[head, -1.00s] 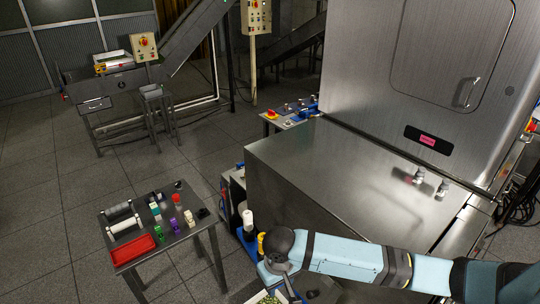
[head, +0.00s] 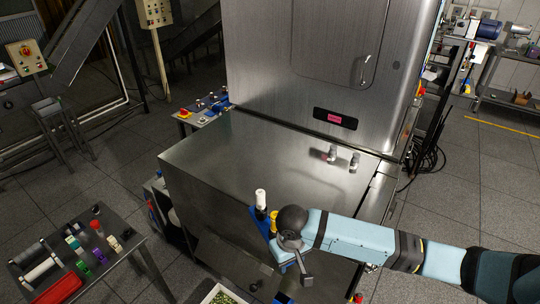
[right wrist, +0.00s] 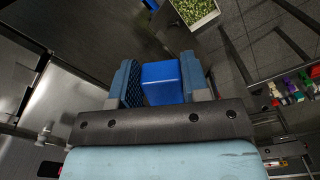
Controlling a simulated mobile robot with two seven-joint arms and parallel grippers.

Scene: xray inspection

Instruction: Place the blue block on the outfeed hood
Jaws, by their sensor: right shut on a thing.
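The blue block (right wrist: 162,84) is in the right wrist view, between the two finger pads. My right gripper (right wrist: 158,82) is shut on it. The outfeed hood (head: 250,155) is the wide, flat-topped steel box at the centre, in front of the tall steel cabinet. In the right wrist view steel surfaces lie on the left; the gap between block and hood cannot be judged. My left gripper is not in view.
Two small knobs (head: 333,154) stand at the back right of the hood top; most of the top is bare. A small table (head: 128,248) with several small items is at lower left. A tray of green pieces (head: 222,295) shows at the bottom edge.

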